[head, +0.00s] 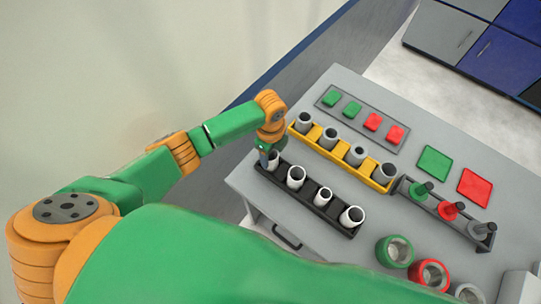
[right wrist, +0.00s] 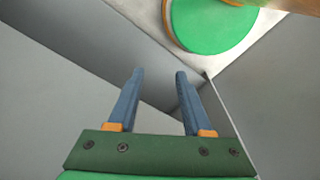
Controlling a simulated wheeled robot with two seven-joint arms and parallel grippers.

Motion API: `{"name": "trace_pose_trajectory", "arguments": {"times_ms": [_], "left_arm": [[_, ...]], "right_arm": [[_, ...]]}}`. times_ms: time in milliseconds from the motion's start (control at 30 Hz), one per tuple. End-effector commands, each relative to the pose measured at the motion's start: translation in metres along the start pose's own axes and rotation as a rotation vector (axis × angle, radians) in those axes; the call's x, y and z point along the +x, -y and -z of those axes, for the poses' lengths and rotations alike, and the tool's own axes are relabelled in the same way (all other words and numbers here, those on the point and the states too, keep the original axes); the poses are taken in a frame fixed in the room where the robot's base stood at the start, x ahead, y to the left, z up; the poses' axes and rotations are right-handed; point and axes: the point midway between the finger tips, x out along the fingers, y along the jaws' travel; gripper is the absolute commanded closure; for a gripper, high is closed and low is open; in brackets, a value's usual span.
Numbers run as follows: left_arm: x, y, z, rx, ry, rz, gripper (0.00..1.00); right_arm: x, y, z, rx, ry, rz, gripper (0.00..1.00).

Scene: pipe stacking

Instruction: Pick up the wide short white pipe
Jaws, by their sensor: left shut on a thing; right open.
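A black rack (head: 308,197) on the grey table holds several white pipes. The white pipe at its left end (head: 273,161) is partly hidden by my left gripper (head: 267,155), which is shut on it. The other white pipes are a wide one (head: 296,177), a narrower one (head: 322,196) and a wide one (head: 351,216) at the right end. The held pipe appears still at its place in the rack; I cannot tell whether it is lifted. My right gripper (right wrist: 159,73) is open and empty in the right wrist view.
A yellow rack (head: 340,158) with several grey pipes stands just behind the black one. A grey rack (head: 447,214) with green, red and grey pieces is to its right. Large rings (head: 395,251) stand near the front. Green and red pads (head: 434,162) lie behind.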

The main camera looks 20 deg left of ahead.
Motion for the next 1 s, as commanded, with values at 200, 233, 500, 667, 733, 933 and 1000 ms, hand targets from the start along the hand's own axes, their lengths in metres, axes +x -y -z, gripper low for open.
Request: {"name": "trace_pose_trajectory", "arguments": {"times_ms": [200, 233, 500, 667, 733, 933, 1000], "left_arm": [[-0.044, 0.0, 0.001, 0.0, -0.001, 0.0, 0.97], [-0.045, -0.005, 0.004, 0.004, -0.002, 0.001, 0.97], [-0.098, -0.062, 0.037, 0.005, -0.002, 0.0, 0.97], [-0.117, -0.098, 0.059, 0.005, -0.001, 0.0, 0.97], [-0.123, -0.107, 0.065, 0.005, 0.001, 0.004, 0.97], [-0.128, -0.119, 0.071, 0.0, 0.001, 0.0, 0.97], [-0.129, -0.12, 0.072, -0.002, 0.0, -0.001, 0.97]], "right_arm": [[-0.045, -0.001, 0.004, 0.0, 0.001, -0.001, 0.5], [-0.042, -0.001, 0.003, 0.0, 0.001, -0.001, 0.5], [-0.04, -0.002, 0.002, -0.001, 0.002, -0.001, 0.5], [-0.04, -0.002, 0.003, -0.001, 0.002, -0.001, 0.5], [-0.04, -0.002, 0.003, -0.001, 0.002, -0.001, 0.5], [-0.04, -0.001, 0.003, -0.001, 0.002, -0.001, 0.5], [-0.04, -0.001, 0.003, -0.001, 0.002, -0.001, 0.5]]}}
